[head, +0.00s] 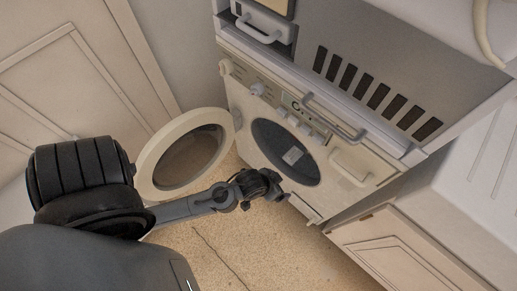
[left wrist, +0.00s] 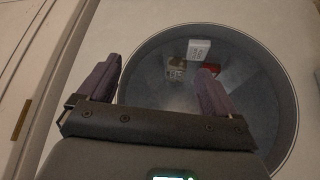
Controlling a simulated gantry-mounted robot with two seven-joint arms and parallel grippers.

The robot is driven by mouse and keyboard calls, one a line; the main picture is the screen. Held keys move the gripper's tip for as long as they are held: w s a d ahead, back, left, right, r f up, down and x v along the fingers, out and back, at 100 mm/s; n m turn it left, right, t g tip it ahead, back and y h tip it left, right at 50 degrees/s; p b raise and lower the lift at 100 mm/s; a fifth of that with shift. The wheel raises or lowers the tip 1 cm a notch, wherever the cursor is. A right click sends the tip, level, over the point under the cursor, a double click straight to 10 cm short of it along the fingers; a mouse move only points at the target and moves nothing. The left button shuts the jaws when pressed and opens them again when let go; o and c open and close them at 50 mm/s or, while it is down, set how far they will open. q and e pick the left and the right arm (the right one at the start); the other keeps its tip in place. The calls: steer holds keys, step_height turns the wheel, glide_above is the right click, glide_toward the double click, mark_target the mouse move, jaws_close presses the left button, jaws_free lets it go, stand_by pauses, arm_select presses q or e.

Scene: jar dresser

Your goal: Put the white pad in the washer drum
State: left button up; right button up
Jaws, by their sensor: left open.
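The washer (head: 345,172) has its round door (head: 148,168) swung open to the left. Its dark drum (head: 268,140) is open to view. A small pale square, which looks like the white pad (head: 293,156), shows inside the drum. In the left wrist view the white pad (left wrist: 199,48) shows near the back of the drum (left wrist: 262,85), with dark marks on its face. My left gripper (head: 277,187) is at the lower edge of the drum opening. In its wrist view the fingers (left wrist: 158,68) are spread with nothing between them. My right gripper is not in view.
A red item (left wrist: 211,69) and a tan item (left wrist: 175,69) lie in the drum near the pad, the red one partly behind a finger. The open door stands close to my left arm. A cabinet (head: 395,248) stands to the right. The floor (head: 220,255) in front is clear.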

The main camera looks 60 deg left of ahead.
arm_select(q)
steer(key=s+r+m+g, duration=0.2)
steer(key=s+r, duration=0.5)
steer(key=r, duration=0.1)
steer(key=shift+s+d+r+g, duration=0.2)
steer(key=shift+s+r+g, duration=0.1)
steer(key=shift+s, duration=0.1)
